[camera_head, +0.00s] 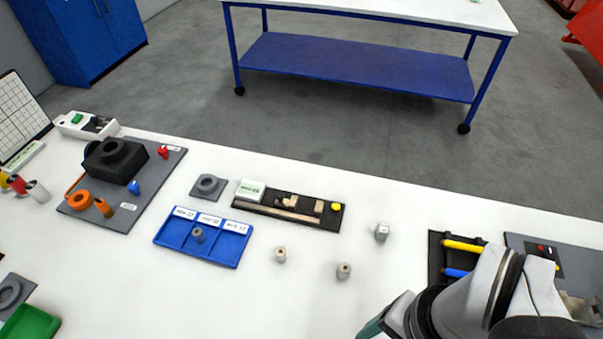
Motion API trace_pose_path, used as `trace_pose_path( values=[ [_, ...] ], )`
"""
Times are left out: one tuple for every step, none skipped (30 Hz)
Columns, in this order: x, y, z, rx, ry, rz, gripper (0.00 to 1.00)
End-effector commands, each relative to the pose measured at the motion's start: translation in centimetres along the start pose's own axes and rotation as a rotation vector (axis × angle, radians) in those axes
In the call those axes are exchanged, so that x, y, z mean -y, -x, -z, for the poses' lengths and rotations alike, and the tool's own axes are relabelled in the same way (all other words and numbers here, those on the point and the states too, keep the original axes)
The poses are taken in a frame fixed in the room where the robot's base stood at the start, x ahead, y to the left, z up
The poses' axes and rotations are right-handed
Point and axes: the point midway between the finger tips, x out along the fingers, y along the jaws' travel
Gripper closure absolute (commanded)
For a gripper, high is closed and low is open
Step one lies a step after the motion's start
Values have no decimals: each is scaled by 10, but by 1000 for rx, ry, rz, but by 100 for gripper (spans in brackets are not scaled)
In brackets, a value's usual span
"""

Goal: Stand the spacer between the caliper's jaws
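What looks like the caliper is a black base (262,210) at the centre, with a white-and-green box (250,189) at its left end and tan bars and blocks along it. I cannot make out its jaw gap clearly. Small grey-tan cylinders, likely spacers, stand loose on the white table: one (280,255) below the black base, one (343,271) right of that. A grey piece (381,232) stands farther right. Another grey cylinder (198,235) stands in the blue tray (208,258). My arm enters at lower right; its end, with a teal part (372,328), is cut off by the bottom edge. Its fingers are not visible.
The blue tray has labelled compartments. A grey plate (205,187) with a ring sits above it. A grey board (95,215) with black and orange parts is at left. A green bin (30,322) is lower left. A black holder (436,262) with coloured rods is right. The lower-centre table is clear.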

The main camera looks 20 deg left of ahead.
Motion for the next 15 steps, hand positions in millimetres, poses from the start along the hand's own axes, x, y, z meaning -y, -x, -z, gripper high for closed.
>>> trace_pose_path(
  values=[
    [6, 3, 6, 3, 78, -8, 35],
    [14, 5, 14, 5, 176, -16, 35],
    [30, 9, 27, 10, 364, -32, 35],
    [46, 10, 39, 14, 541, -47, 35],
    [66, 10, 51, 20, 740, -62, 35],
    [96, 6, 66, 30, 1013, -82, 35],
    [118, 0, 74, 39, 1213, -95, 35],
    [141, -7, 80, 49, 1406, -109, 35],
    [171, -18, 85, 62, 1646, -124, 35],
    [191, -28, 86, 72, 1807, -133, 35],
    [209, -37, 86, 83, 1953, -142, 35],
    [229, -49, 85, 95, 2116, -153, 35],
    [241, -56, 84, 103, 2215, -158, 35],
    [250, -62, 82, 110, 2293, -162, 35],
    [258, -69, 80, 115, 2367, -166, 35]
  ],
)
